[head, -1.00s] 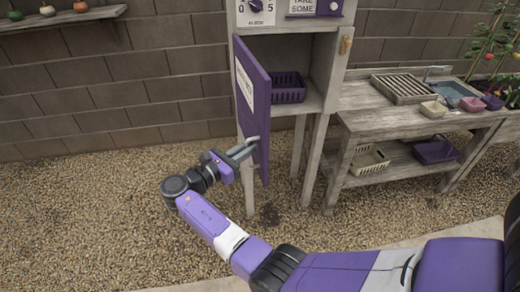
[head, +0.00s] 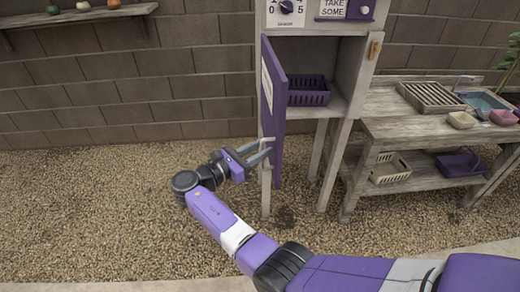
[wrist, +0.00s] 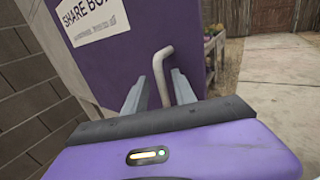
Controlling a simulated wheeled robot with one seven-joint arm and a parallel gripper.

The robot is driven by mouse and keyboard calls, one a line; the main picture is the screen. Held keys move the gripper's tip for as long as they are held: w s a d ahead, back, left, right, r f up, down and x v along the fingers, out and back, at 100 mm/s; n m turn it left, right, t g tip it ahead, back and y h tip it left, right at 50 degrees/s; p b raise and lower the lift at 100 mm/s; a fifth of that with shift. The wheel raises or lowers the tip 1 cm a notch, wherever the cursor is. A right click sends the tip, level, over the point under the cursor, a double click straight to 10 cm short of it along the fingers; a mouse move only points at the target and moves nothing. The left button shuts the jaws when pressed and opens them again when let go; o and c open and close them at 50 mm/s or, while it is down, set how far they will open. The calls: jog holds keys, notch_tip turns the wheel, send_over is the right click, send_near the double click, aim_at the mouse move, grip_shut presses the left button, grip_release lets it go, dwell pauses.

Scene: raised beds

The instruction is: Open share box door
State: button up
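The purple share box door (head: 279,115) stands open at the left side of the grey wooden share box (head: 345,90), its free edge swung out towards me. Its outer face with a white label fills the upper part of the wrist view (wrist: 140,55). A pale bent handle (wrist: 163,68) sticks out from that face. My gripper (head: 267,147) is at the handle from the left. In the wrist view its two fingers (wrist: 160,86) are apart on either side of the handle, with gaps showing. A purple basket (head: 308,91) sits inside the box.
A wooden bench (head: 405,128) with a slatted rack (head: 430,97), bowls and lower-shelf baskets stands right of the box. A block wall (head: 130,95) runs behind. A shelf (head: 80,17) hangs at upper left. Open gravel (head: 90,205) lies left of my arm.

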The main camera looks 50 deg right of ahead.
jog(key=w+a+b, duration=0.1)
jog(key=a, duration=0.6)
jog(key=shift+w+a+b, duration=0.3)
jog(key=shift+b, duration=0.05)
dwell(0.4)
